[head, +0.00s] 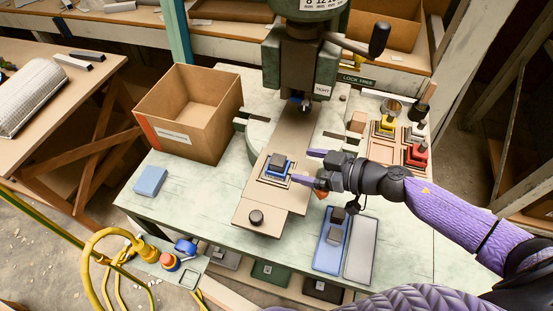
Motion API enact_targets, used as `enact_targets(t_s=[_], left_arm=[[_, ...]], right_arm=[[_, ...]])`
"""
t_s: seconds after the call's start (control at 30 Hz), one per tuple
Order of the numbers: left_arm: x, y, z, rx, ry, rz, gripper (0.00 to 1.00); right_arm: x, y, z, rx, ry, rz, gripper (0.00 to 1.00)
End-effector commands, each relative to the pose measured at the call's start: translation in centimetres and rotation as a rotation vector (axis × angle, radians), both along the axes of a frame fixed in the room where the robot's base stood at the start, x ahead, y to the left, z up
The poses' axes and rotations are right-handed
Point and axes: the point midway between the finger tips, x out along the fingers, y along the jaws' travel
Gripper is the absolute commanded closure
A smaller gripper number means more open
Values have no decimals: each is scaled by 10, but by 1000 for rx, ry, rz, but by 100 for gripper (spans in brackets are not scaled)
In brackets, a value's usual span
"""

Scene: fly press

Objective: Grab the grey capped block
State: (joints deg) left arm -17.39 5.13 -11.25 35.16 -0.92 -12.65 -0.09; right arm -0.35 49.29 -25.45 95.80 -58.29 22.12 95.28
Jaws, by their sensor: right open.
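A small block with a dark grey cap over a blue lower part (277,166) sits in a square light frame on the brown slide plate (268,202) under the press. My right gripper (308,167) comes in from the right with its two purple fingers spread. The fingertips are just right of the block, and the space between them looks empty. I cannot tell whether a fingertip touches the frame. More dark grey pieces lie in the blue tray (324,255) below my right wrist. My left gripper is not in view.
The green press (289,62) with its handle stands behind the block. An open cardboard box (189,113) is at left, near a blue block (150,181). Yellow (384,127) and red (415,155) knobbed pieces stand at right. A grey tray (360,249) lies at the front.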

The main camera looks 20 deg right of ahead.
Motion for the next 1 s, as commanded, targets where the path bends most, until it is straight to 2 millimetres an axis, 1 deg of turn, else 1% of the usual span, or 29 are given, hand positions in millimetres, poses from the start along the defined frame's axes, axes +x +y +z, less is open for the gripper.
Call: enact_targets(t_s=[0.13, 0.23, 0.33, 0.5, 0.53, 0.57, 0.6, 0.67, 0.7, 0.77, 0.8, 0.87, 0.9, 0.93, 1.0], left_arm=[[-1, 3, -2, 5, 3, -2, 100], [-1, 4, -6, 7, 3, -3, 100], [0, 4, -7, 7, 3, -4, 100], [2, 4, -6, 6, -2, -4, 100], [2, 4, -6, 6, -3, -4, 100], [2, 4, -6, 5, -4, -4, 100], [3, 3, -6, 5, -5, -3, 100], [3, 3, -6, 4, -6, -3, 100], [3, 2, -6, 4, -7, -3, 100], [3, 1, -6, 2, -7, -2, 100], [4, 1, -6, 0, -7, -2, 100], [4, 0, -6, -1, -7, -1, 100], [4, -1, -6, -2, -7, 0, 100], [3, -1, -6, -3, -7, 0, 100], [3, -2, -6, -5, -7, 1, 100]], right_arm=[[16, 25, -7, 3, -4, 0, 10], [27, 37, -14, 4, -3, -2, 10], [32, 42, -16, 3, -2, -1, 10], [32, 42, -16, 2, -1, -2, 10], [32, 42, -16, 2, -1, -2, 14], [32, 42, -16, 2, -1, -2, 21], [32, 42, -16, 2, -1, -2, 29], [32, 42, -16, 2, -1, -2, 42], [32, 42, -16, 2, -1, -2, 50], [32, 42, -16, 2, -1, -2, 63], [32, 42, -16, 2, -1, -2, 72], [32, 42, -16, 2, -1, -2, 84], [32, 42, -16, 2, -1, -2, 93], [32, 42, -16, 2, -1, -2, 99], [32, 42, -16, 2, -1, -2, 100]])
